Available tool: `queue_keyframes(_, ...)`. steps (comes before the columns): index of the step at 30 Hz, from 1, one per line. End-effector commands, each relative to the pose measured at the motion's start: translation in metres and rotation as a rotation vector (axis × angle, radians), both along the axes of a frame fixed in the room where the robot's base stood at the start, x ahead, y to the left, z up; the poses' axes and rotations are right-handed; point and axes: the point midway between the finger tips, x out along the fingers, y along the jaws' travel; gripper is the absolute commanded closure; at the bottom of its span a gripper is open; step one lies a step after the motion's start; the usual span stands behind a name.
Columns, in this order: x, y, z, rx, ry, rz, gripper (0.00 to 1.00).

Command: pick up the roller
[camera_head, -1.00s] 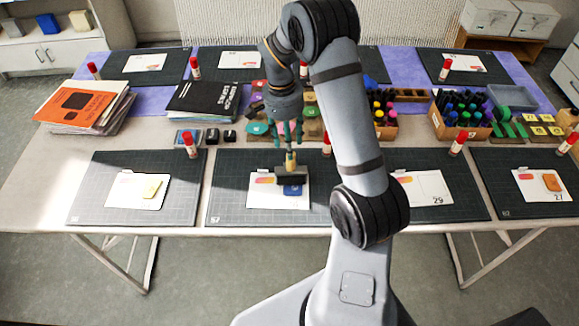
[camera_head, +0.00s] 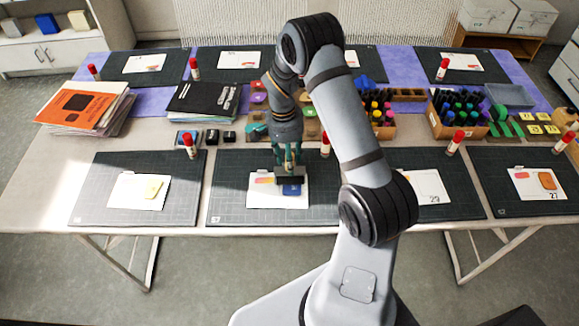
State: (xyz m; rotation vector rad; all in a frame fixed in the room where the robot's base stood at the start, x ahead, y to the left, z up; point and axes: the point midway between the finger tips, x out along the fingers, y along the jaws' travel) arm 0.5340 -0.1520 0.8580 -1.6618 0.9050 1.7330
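The roller (camera_head: 289,181) lies on a white card with a blue block on the middle front cutting mat. Its dark roller head shows, and its handle is mostly hidden by my gripper. My gripper (camera_head: 288,168) points down with its fingers at the handle, just behind the roller head. The fingers are small here, and I cannot tell whether they are closed on the handle.
The blue block (camera_head: 292,190) lies just in front of the roller. A red-and-white glue stick (camera_head: 325,145) stands close to the right of my gripper. Small colored pads (camera_head: 258,98) and a wooden marker box (camera_head: 383,127) lie behind.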

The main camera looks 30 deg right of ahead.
Motion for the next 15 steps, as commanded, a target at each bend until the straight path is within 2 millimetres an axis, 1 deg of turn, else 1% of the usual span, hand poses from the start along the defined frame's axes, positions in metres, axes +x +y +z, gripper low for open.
queue_keyframes(2,-0.0001,-0.0001,0.0001,0.000,0.000,0.000,0.65)
queue_keyframes(15,0.0000,-0.0001,0.0003,0.000,0.000,0.000,0.91)
